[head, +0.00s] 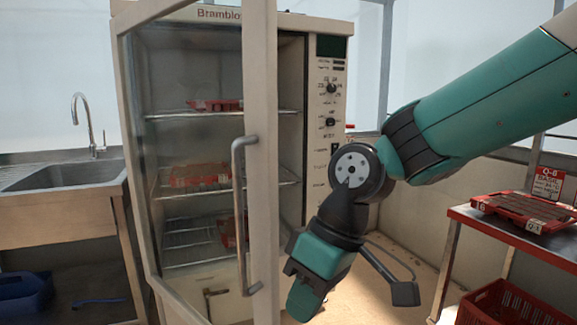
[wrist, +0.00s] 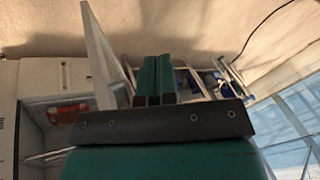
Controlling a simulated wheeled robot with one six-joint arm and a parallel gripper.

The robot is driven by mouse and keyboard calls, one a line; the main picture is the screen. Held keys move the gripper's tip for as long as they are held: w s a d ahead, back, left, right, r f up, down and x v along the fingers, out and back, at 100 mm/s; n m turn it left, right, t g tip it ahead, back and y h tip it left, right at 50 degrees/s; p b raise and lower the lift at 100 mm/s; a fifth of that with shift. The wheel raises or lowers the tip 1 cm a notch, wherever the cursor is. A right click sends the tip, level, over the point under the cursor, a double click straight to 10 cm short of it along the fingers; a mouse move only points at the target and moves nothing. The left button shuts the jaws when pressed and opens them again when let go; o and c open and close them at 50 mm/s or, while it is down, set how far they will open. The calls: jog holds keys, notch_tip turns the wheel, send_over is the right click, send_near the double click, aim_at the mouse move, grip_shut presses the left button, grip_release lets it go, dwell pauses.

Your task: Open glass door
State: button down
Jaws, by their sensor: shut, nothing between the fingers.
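The glass door (head: 262,110) of a cream cabinet (head: 328,170) stands ajar, its handle side swung out toward me. Its grey bar handle (head: 240,215) is on the right side of the frame. My gripper (head: 303,300) is low, to the right of the handle and apart from it, pointing downward. In the wrist view, the green fingers of my gripper (wrist: 154,78) are together with nothing between them. The pale door frame (wrist: 103,50) shows just left of the fingers; I cannot tell whether they touch it. The handle is not clear there.
Wire shelves (head: 225,113) inside the cabinet hold red trays (head: 195,175). A sink (head: 65,175) is at the left. Floor shows between cabinet and cart.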

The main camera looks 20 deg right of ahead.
jog(key=w+d+r+y+p, duration=0.1)
jog(key=w+d+r+p, duration=0.4)
jog(key=w+r+p, duration=0.6)
jog(key=w+d+r+t+y+p, duration=0.1)
jog(key=w+d+r+y+p, duration=0.15)
jog(key=w+d+p, duration=0.7)
jog(key=s+a+r+p+x, duration=0.1)
jog(key=s+p+x, duration=0.1)
jog(key=x, duration=0.9)
jog(key=shift+a+f+h, duration=0.2)
jog(key=shift+a+h, duration=0.25)
jog(key=shift+a, duration=0.05)
